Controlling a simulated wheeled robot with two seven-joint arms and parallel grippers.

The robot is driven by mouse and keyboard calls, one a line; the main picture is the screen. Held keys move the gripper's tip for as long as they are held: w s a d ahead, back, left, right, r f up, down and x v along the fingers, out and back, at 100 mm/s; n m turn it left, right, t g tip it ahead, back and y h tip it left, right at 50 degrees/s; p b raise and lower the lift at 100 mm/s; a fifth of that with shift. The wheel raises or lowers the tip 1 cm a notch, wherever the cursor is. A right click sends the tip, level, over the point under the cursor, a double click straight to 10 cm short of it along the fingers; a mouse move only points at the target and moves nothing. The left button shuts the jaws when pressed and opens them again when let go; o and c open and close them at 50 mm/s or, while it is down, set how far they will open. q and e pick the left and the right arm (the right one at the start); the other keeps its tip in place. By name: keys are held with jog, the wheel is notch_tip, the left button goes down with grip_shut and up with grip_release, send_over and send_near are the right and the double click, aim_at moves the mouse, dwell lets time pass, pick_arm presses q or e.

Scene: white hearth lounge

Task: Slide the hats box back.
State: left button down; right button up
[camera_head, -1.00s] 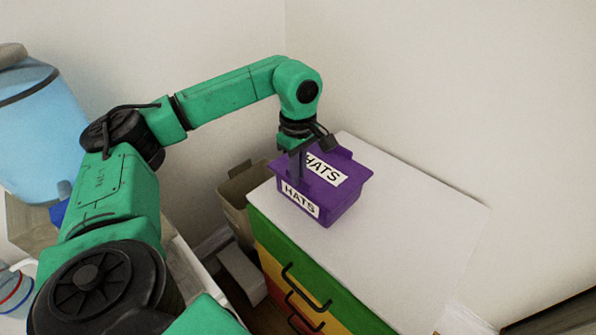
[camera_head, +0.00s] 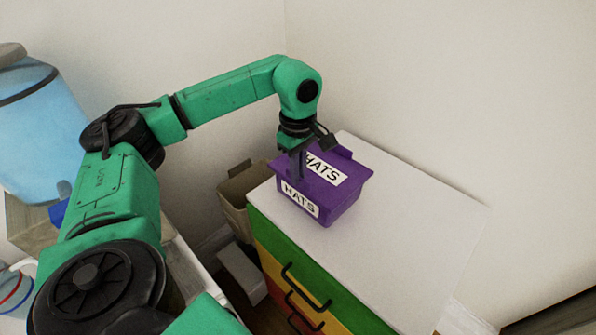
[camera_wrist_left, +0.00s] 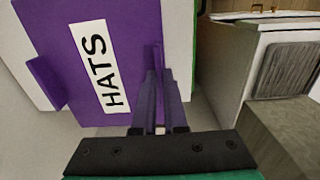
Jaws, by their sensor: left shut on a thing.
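The purple hats box (camera_head: 345,204) stands on the white top (camera_head: 420,215) of a chest of drawers, near its left end. White labels reading HATS are on its lid and front side. My left gripper (camera_head: 296,172) points down at the box's left edge and is shut on it. In the left wrist view, the gripper's fingers (camera_wrist_left: 161,100) close on the edge of the purple box (camera_wrist_left: 62,45), beside the HATS label. My right gripper is not in view.
The chest has green, yellow and red drawers with black handles (camera_head: 305,287). A beige bin (camera_head: 236,200) stands left of it. White walls meet behind the chest. The white top is clear to the right of the box. A light-blue container (camera_head: 38,135) stands far left.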

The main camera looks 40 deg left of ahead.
aim_at(330, 159)
pick_arm(q)
jog(key=shift+w, duration=0.15)
jog(key=shift+w+d+p, duration=0.2)
jog(key=shift+w+p, duration=0.3)
jog(key=shift+w, duration=0.95)
jog(key=shift+w+d+p, duration=0.25)
jog(key=shift+w+p, duration=0.3)
jog(key=shift+w, duration=0.85)
jog(key=shift+w+d+p, duration=0.2)
jog(key=shift+w+p, duration=0.3)
jog(key=shift+w, duration=0.95)
jog(key=shift+w+d+p, duration=0.2)
jog(key=shift+w+p, duration=0.2)
jog(key=shift+w, duration=1.15)
jog(key=c, duration=0.9)
grip_release()
notch_tip(330, 159, up, 15)
jog(key=b, duration=0.1)
jog(key=shift+f, duration=0.2)
